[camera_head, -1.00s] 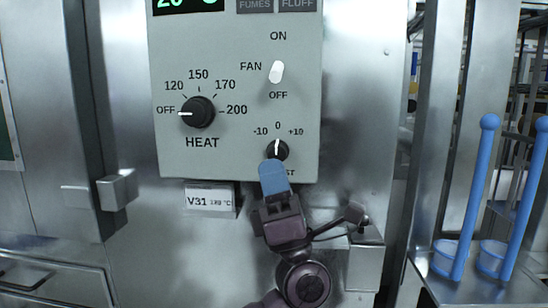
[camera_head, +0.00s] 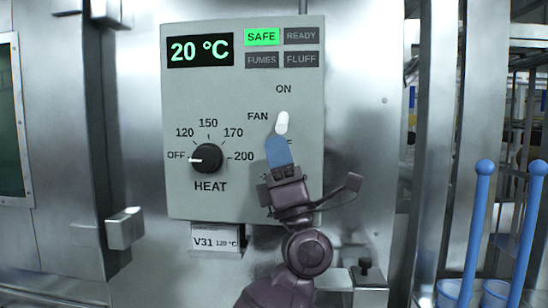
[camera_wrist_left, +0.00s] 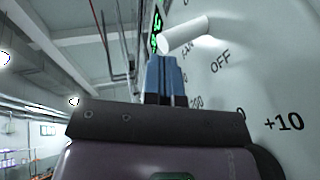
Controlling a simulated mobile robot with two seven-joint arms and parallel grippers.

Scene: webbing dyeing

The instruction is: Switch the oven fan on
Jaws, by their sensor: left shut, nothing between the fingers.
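The white fan switch (camera_head: 282,123) sticks out from the grey control panel (camera_head: 240,90), between the ON and OFF labels. Its lever slants down toward OFF. My left gripper (camera_head: 279,150) is shut and empty, with its blue fingertips just below the lever and over part of the OFF label. In the left wrist view the fan switch (camera_wrist_left: 185,35) projects from the panel face, its free end just above the blue fingertips of my gripper (camera_wrist_left: 166,58). I cannot tell whether they touch. My right gripper is not in view.
The heat knob (camera_head: 207,158) points to OFF, left of my gripper. The display (camera_head: 200,50) reads 20 °C and the SAFE lamp (camera_head: 262,37) is lit green. My gripper and arm hide the small lower knob. Blue-handled tools (camera_head: 475,230) stand at the right.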

